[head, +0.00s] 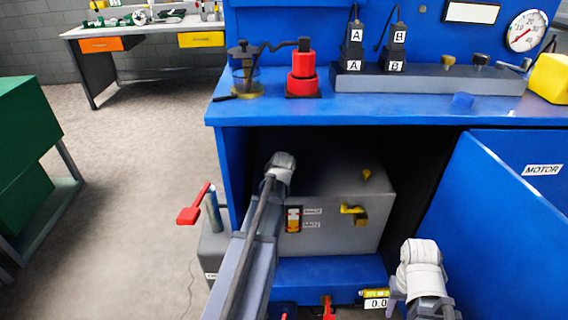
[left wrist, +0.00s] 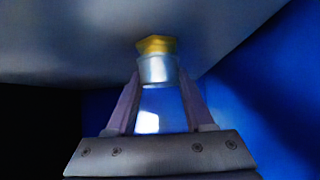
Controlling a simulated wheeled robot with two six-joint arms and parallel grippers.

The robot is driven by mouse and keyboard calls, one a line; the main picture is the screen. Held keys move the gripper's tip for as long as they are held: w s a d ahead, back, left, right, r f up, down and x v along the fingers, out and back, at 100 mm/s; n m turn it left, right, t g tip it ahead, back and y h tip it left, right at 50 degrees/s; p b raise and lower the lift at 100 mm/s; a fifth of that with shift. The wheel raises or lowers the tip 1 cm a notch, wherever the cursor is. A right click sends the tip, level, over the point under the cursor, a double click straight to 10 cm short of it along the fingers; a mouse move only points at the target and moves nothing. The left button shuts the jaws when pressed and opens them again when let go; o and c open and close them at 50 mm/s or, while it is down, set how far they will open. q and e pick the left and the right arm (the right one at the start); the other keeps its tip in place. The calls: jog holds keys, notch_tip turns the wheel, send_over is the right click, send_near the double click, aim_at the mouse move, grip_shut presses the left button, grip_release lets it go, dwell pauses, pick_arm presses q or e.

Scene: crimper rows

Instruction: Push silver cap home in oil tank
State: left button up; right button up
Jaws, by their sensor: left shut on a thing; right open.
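The oil tank (head: 335,215) is the grey box inside the blue bench's open bay, with a level gauge and a yellow tap on its front. My left arm reaches into the bay beside it; its fingers are hidden in the head view. In the left wrist view my left gripper (left wrist: 158,82) is shut on the silver cap (left wrist: 158,69). The cap lines up with a yellow fitting (left wrist: 156,45) by a grey surface and appears to touch it; how deep it sits I cannot tell. My right gripper (head: 396,291), open, is low at the right, mostly hidden by its wrist.
A blue MOTOR door (head: 515,190) stands at the right of the bay. A yellow meter reading 0.0 (head: 376,301) is near my right gripper. A red-handled lever (head: 190,213) stands left of the bay. The bench top (head: 400,108) carries connectors, a red part and a glass jar.

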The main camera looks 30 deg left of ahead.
pick_arm(q)
jog(key=shift+f+b, duration=0.4)
jog(key=shift+f, duration=0.1)
jog(key=o, duration=1.4)
jog(key=shift+c, duration=0.2)
jog(key=p+v, duration=0.5)
jog(key=v, duration=0.3)
jog(key=shift+w, duration=0.1)
